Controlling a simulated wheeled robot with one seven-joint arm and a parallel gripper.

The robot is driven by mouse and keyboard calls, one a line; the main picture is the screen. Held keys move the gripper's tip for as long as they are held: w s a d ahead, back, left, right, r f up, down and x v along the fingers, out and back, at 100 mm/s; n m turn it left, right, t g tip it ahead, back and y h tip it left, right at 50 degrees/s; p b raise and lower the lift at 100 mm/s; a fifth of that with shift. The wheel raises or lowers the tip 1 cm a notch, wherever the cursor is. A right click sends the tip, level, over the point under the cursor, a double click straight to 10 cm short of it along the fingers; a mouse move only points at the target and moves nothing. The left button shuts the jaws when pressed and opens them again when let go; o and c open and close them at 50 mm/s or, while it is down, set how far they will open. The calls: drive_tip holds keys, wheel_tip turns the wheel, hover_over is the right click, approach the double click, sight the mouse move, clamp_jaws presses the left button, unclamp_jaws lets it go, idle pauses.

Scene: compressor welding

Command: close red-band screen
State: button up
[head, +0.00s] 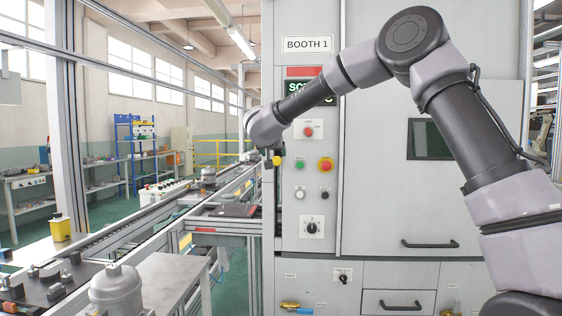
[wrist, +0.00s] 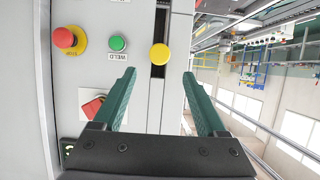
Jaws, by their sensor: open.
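Booth 1 carries a red band (head: 304,71) above a small display (head: 293,88) with green text, partly hidden by my arm. A yellow knob (head: 276,160) sits at the booth's left front edge; in the wrist view the knob (wrist: 160,54) stands in a dark vertical slot. My gripper (wrist: 158,74) is open and empty. The knob appears beyond the fingertips, between the lines of the two fingers; its distance is hard to tell. In the head view my gripper is small and partly hidden near the knob. No separate screen panel is clearly visible.
The booth panel beside the slot has a red emergency stop (wrist: 65,37), a green button (wrist: 117,43) and a red switch (wrist: 92,107) near one finger. A conveyor (head: 150,215) runs left of the booth. A grey compressor (head: 116,290) stands at front left.

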sight(277, 159)
drive_tip(key=x, duration=1)
drive_tip(key=shift+w, duration=0.1)
clamp_jaws()
idle(1.1)
